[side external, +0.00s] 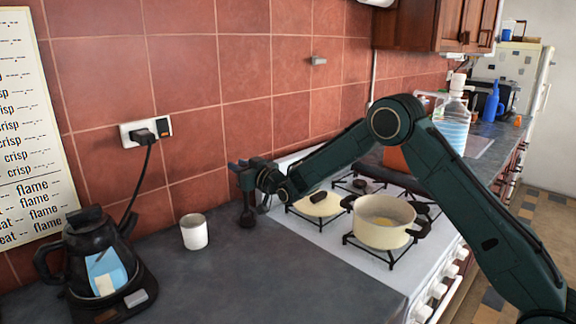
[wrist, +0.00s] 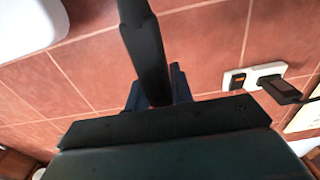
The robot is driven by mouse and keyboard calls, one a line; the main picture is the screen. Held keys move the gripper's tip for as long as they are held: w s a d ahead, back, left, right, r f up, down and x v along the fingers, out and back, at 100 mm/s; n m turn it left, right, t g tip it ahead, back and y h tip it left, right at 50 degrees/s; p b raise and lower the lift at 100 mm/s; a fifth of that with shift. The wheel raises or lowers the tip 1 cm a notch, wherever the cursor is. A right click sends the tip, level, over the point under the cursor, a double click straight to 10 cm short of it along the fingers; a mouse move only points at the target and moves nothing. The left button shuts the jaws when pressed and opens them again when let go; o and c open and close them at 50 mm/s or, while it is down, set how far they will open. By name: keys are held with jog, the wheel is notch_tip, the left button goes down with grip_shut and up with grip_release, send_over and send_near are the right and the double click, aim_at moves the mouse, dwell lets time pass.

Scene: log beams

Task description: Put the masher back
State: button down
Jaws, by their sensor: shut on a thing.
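The masher (side external: 248,210) is a dark, long-handled tool. It hangs roughly upright below my gripper (side external: 242,165) in the side view, near the tiled wall and left of the stove. Its round lower end is close to the countertop; I cannot tell whether it touches. In the wrist view, the dark masher handle (wrist: 147,50) runs up from between the blue fingers of my gripper (wrist: 158,88), which is shut on it. The palm hides the rest of the handle. A white mug (side external: 194,232) stands upright on the counter, left of the masher and apart from it.
A black kettle (side external: 95,255) stands at the left, its cord running to a wall socket (side external: 146,131). A cream pot (side external: 383,222) sits on the white stove (side external: 320,235). A small hook (side external: 319,60) is on the tiles. The counter front is clear.

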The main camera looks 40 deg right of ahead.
jog(key=c, duration=1.2)
grip_release()
jog(key=s, duration=1.2)
jog(key=shift+r, duration=0.15)
